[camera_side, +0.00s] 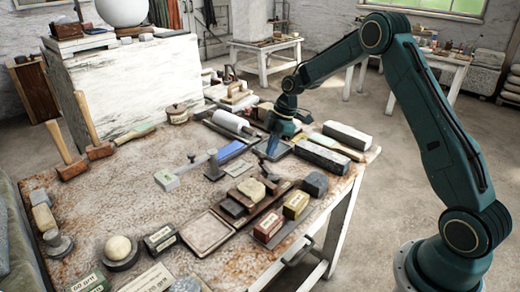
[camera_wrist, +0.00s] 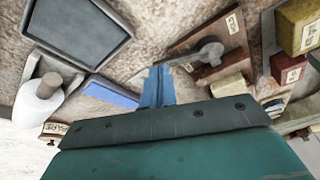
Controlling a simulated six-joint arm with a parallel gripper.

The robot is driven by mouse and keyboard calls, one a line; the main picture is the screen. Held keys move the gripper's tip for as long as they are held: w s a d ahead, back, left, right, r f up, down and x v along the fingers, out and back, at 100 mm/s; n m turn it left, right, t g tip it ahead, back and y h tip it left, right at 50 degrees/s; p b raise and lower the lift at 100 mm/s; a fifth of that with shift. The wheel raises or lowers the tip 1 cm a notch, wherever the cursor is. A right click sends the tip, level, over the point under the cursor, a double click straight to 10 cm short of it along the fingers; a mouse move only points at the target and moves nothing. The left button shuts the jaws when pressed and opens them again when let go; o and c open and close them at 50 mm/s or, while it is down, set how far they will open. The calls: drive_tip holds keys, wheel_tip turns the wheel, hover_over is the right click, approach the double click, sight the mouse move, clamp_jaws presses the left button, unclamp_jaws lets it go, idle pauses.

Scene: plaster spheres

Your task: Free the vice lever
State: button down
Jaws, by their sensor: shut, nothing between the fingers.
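In the wrist view, a grey metal lever (camera_wrist: 204,54), which looks like the vice lever, lies across a reddish-brown wooden piece (camera_wrist: 215,38) with a paper label. Its thin end points toward my fingertips. My gripper (camera_wrist: 157,72) is shut and empty, its blue fingers just below and left of that end; I cannot tell whether they touch it. The lever is too small to pick out surely there.
Near my fingers in the wrist view are a blue bar (camera_wrist: 114,91), a white round-bodied tool (camera_wrist: 38,103) and a dark framed tray (camera_wrist: 78,32). Labelled blocks (camera_wrist: 287,68) stand at right. In the side view, long grey blocks (camera_side: 322,157) lie right of my gripper; mallets (camera_side: 65,155) stand far left.

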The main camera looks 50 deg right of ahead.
drive_tip(key=d, duration=0.1)
drive_tip(key=s+d, duration=0.1)
drive_tip(key=d, duration=0.1)
drive_tip(key=shift+s+d+r, duration=0.25)
drive_tip(key=shift+s+r, duration=0.1)
drive_tip(key=shift+s, duration=0.05)
drive_tip(key=v, duration=1)
drive_tip(key=shift+a, duration=0.1)
drive_tip(key=s+a+r+m+t+h, duration=0.2)
drive_tip(key=s+a+r+m, duration=0.4)
drive_tip(key=s+a+r, duration=0.65)
drive_tip(key=s+a+f+m+t+h, duration=0.1)
drive_tip(key=s+m, duration=0.5)
drive_tip(key=s, duration=1.3)
drive_tip(key=shift+a+f+m+t, duration=0.4)
drive_tip(key=shift+a+t, duration=0.1)
drive_tip(key=shift+a, duration=0.7)
